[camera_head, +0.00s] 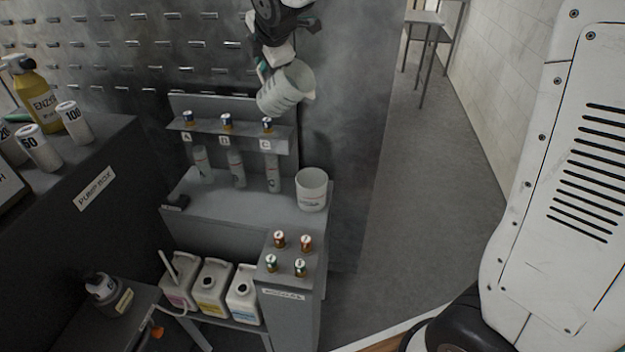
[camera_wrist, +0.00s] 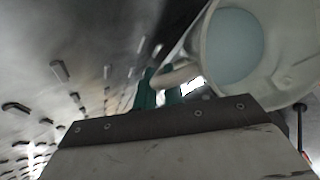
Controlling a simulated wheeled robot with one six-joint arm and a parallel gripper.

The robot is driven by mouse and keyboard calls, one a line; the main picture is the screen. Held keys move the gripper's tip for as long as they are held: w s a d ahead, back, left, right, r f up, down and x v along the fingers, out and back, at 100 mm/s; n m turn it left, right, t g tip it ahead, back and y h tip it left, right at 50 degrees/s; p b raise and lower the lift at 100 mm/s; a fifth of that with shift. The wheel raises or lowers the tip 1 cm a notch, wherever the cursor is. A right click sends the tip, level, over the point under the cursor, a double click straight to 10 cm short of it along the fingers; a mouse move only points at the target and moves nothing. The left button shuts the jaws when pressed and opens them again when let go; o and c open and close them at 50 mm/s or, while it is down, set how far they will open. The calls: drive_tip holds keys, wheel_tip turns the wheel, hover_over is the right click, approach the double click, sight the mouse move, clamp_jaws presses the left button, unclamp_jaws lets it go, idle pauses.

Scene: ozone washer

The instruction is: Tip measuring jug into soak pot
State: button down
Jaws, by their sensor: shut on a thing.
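The measuring jug (camera_head: 286,91) is a pale, ribbed jug held in the air, tilted with its mouth and spout toward the right. My gripper (camera_head: 264,69) is shut on its handle side, at the jug's left. In the wrist view, green fingertips (camera_wrist: 160,92) close around the handle, and the jug (camera_wrist: 284,85) shows its open mouth with a pale bluish round area inside; I cannot tell whether that is liquid or the bottom. The soak pot (camera_head: 312,191), a white open tub, stands upright on the bench's right end, lower than the jug and apart from it. No stream shows.
A rack with capped bottles labelled A, B and C (camera_head: 227,140) stands left of the pot. Several small vials (camera_head: 289,254) sit on a block in front. Jerrycans (camera_head: 211,287) are below. A pegboard wall (camera_head: 130,60) is behind; open floor (camera_head: 410,220) lies right.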

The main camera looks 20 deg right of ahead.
drive_tip(key=shift+s+d+r+t+y, duration=0.25)
drive_tip(key=shift+s+d+t+y, duration=0.15)
drive_tip(key=shift+t, duration=0.3)
idle(1.1)
